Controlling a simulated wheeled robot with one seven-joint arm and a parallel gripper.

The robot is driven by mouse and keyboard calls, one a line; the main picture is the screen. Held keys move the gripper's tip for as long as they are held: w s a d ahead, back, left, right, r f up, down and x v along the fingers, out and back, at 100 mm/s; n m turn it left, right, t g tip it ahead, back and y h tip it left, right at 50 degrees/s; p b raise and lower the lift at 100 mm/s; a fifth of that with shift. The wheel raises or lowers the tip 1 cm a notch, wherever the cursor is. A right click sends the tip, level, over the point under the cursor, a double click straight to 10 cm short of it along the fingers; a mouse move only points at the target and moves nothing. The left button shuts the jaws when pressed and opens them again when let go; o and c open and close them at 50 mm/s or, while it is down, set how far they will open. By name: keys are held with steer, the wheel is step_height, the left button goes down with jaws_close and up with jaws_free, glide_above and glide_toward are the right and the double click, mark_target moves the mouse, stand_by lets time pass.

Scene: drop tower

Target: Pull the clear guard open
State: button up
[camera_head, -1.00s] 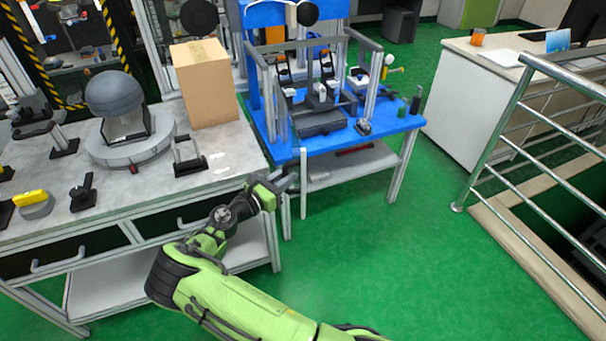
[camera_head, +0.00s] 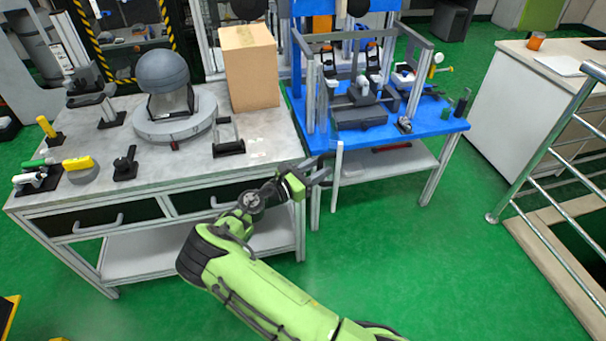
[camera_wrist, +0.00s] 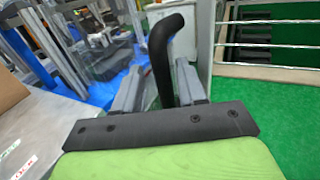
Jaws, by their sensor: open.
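A grey-framed enclosure (camera_head: 312,95) stands on the blue table at the upper middle of the head view. It looks like the clear guard, but its see-through panels can hardly be made out. My gripper (camera_head: 321,173) is at the table's near left corner, below the tabletop edge and beside a pale upright bar (camera_head: 337,185). In the wrist view the two grey fingers of my gripper (camera_wrist: 160,88) are apart. A black curved bar (camera_wrist: 163,62) rises between them and bends right at its top. I cannot tell whether it belongs to the guard or whether a finger touches it.
A grey workbench (camera_head: 280,150) with a cardboard box (camera_head: 250,68) and a dome-shaped device (camera_head: 170,85) is left of the gripper. A metal railing (camera_head: 540,150) and a white desk (camera_head: 510,100) are at the right. Green floor (camera_head: 390,250) lies open in front of the table.

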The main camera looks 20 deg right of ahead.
steer(key=p+v, duration=0.2)
steer(key=v, duration=1.3)
steer(key=shift+r, duration=0.1)
steer(key=s+d+r+m+g+y+p, duration=0.55)
steer(key=s+d+r+m+y, duration=0.35)
steer(key=r+m, duration=0.3)
steer(key=s+a+r+m+t+y+p, duration=0.2)
steer(key=s+r+m+y, duration=0.2)
steer(key=s+r, duration=0.4)
steer(key=s+a+r+m+t+y+p, duration=0.2)
steer(key=s+r, duration=0.6)
steer(key=s, duration=0.4)
steer(key=a+m+t+y, duration=0.1)
steer(key=m+y, duration=0.1)
steer(key=m, duration=0.1)
steer(key=shift+s+r+m, duration=0.2)
steer(key=shift+r+m, duration=0.1)
